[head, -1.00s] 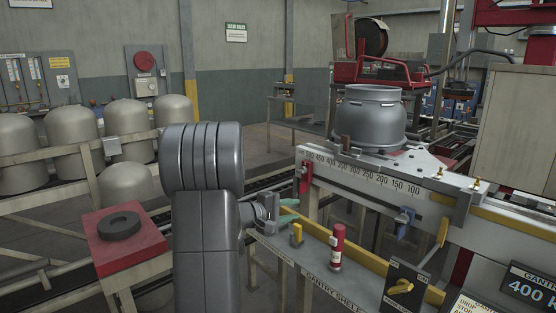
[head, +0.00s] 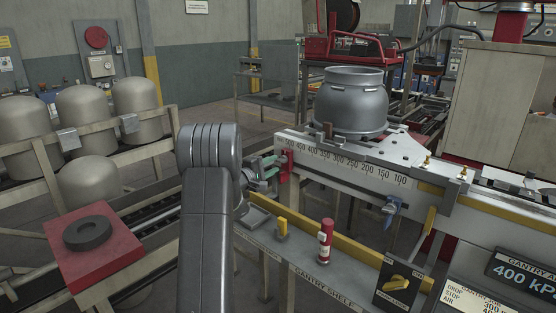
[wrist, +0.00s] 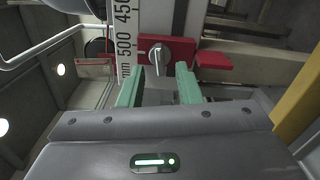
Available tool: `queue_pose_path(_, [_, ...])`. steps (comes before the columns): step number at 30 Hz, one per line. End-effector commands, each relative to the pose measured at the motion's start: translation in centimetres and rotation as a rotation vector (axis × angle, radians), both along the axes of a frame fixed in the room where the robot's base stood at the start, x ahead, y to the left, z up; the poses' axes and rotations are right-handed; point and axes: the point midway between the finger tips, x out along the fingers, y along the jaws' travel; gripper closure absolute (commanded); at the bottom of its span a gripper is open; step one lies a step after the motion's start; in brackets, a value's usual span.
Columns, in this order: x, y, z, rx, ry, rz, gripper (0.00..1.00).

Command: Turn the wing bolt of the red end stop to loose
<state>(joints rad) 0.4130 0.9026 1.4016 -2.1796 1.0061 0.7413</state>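The red end stop (head: 286,166) sits at the left end of the white scale rail, by the 500 mark. In the wrist view it shows as a red block (wrist: 182,49) with a second red piece at its right. Its silver wing bolt (wrist: 158,57) stands out from the block, its wing roughly upright in that picture. My gripper (wrist: 158,82) is open, with one green finger to each side of the wing bolt's line and a gap to both. In the head view my gripper (head: 274,166) is close to the end stop, and the wing bolt is hard to make out.
The scale rail (head: 350,168) runs right, with a blue clamp (head: 391,210) on it. A red stand (head: 105,255) is at left.

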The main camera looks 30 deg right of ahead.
Motion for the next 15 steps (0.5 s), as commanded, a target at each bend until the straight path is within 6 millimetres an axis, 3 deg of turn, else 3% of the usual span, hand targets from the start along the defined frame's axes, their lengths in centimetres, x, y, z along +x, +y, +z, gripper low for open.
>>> queue_pose_path(6, [1.1,-2.8,0.0,0.001,0.0,0.0,0.69])
queue_pose_path(15, [1.4,-3.4,0.0,0.0,0.0,0.001,0.69])
